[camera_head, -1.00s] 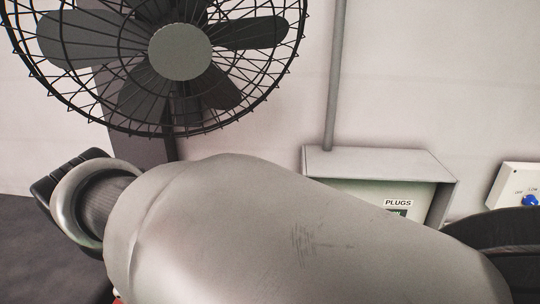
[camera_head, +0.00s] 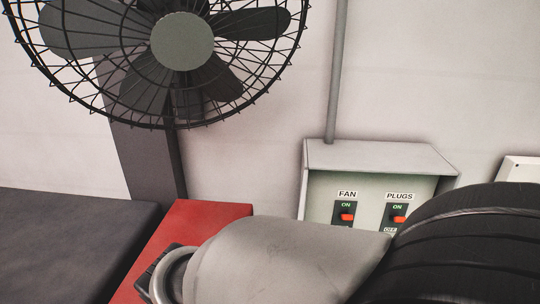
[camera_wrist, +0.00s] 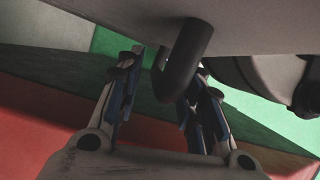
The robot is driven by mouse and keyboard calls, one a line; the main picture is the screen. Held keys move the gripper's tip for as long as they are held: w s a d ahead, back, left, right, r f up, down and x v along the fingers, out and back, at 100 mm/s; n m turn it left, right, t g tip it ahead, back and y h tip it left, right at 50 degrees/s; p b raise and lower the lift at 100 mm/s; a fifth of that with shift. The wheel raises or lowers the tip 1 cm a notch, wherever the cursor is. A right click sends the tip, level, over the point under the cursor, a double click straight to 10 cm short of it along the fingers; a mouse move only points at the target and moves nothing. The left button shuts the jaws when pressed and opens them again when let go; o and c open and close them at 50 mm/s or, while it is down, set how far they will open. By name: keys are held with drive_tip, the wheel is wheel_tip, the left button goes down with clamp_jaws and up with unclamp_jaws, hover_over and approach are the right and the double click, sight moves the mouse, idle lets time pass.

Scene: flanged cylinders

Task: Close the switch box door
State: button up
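The grey switch box (camera_head: 318,190) is on the wall at the right of the head view. Contact cannot be told. The head view does not show the fingers.
A caged fan (camera_head: 182,42) on a dark post stands at the upper left. A red surface (camera_head: 205,215) lies below it, beside a dark grey surface (camera_head: 70,235). A pipe (camera_head: 337,75) rises from the box. A white control box (camera_head: 518,168) is at the right edge.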

drive_tip(key=shift+d+f, duration=0.15)
drive_tip(key=shift+f, duration=0.15)
drive_tip(key=shift+c, duration=0.4)
clamp_jaws()
